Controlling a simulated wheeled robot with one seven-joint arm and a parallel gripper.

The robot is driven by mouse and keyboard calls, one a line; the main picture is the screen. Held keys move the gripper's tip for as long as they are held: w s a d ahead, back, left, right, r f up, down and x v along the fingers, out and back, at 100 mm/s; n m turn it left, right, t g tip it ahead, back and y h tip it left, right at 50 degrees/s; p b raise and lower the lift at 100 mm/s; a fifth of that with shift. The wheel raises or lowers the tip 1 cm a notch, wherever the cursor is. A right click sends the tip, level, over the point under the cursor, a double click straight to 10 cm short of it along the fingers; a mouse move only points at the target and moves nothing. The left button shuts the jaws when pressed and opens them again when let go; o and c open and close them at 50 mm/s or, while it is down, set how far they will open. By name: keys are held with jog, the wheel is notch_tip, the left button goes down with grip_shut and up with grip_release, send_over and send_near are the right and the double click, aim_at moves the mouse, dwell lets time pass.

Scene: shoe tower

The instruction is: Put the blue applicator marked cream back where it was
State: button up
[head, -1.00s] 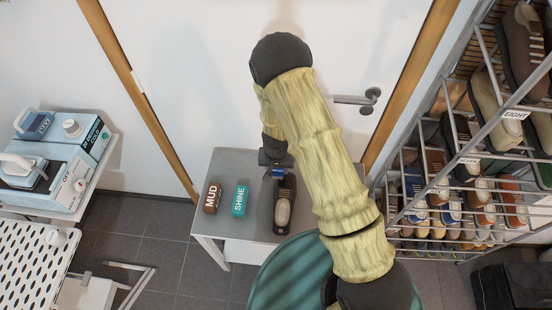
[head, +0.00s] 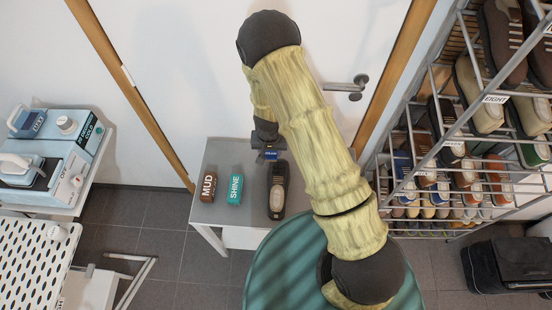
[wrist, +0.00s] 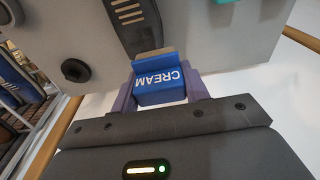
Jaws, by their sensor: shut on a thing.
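The blue applicator marked CREAM (wrist: 160,88) is between the fingers of my gripper (wrist: 160,80) in the wrist view, with a tan edge on its far side. In the head view my gripper (head: 267,148) is shut on it at the back of the grey table (head: 228,157); only a small part of the blue applicator (head: 271,154) shows. A dark shoe (head: 277,190) lies on the table just in front of it. The brown MUD applicator (head: 209,188) and the teal SHINE applicator (head: 235,189) stand to the left. I cannot tell whether the blue applicator touches the shoe or table.
A shoe rack (head: 440,150) full of shoes stands at the right, with a black bag (head: 507,265) below. A door (head: 330,50) is behind the table. Machines (head: 45,155) stand on a cart at the left. A ridged teal round thing (head: 285,265) is below my arm.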

jog(key=w+d+r+n, duration=0.1)
jog(key=d, duration=1.4)
jog(key=shift+r, duration=0.3)
jog(key=shift+w, duration=0.1)
